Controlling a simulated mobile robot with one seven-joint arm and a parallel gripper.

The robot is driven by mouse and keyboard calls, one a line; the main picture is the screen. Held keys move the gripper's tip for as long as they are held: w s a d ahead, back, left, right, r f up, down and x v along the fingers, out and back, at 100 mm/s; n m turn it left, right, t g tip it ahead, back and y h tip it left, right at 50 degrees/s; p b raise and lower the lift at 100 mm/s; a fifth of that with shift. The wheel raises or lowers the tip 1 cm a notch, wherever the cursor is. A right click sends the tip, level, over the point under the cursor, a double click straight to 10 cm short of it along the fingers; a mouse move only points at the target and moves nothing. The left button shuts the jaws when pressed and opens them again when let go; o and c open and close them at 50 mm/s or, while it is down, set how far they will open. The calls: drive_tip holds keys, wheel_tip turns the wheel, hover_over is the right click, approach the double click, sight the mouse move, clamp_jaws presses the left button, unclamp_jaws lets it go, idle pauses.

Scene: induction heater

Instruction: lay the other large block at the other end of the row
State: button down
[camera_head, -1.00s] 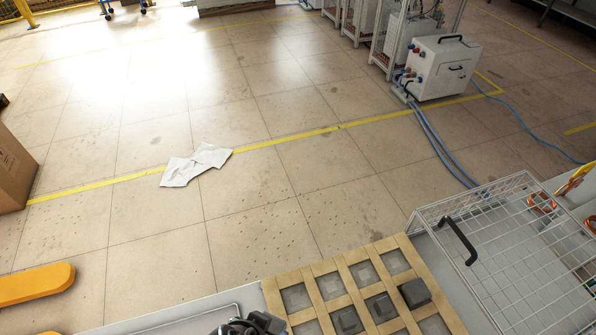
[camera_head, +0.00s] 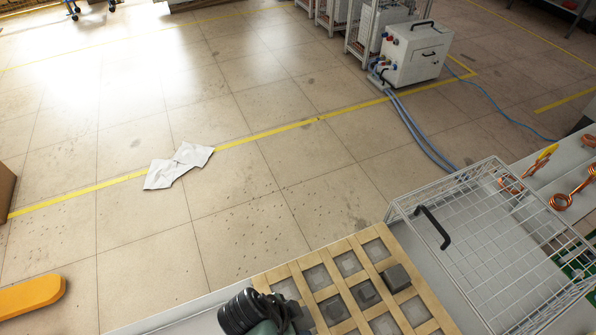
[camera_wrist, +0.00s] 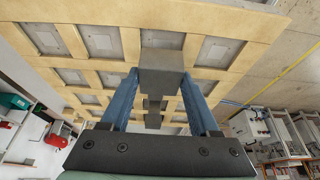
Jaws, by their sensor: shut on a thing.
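My gripper (camera_wrist: 160,78) has two blue fingers shut on a dark grey large block (camera_wrist: 162,62) in the wrist view, over the wooden grid tray (camera_wrist: 255,22). In the head view the tray (camera_head: 335,250) lies at the bottom right. A row in it holds a large dark block (camera_head: 396,277) at the far right end and two smaller dark blocks (camera_head: 365,294) (camera_head: 334,309) towards my arm. In the wrist view, smaller dark blocks show beyond the held one, between the fingers. The head view shows my dark wrist at the tray's near left edge; the fingertips are not clear there.
A white wire basket (camera_head: 480,220) with a black handle stands right of the tray. Copper coils (camera_head: 563,200) lie on the grey bench beyond it. Other tray cells show pale grey squares. A white paper (camera_head: 178,167) lies on the open tiled floor.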

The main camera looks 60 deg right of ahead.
sight(298, 324)
drive_tip(key=shift+f, duration=1.6)
drive_tip(key=shift+f, duration=0.15)
drive_tip(key=shift+c, duration=0.6)
unclamp_jaws()
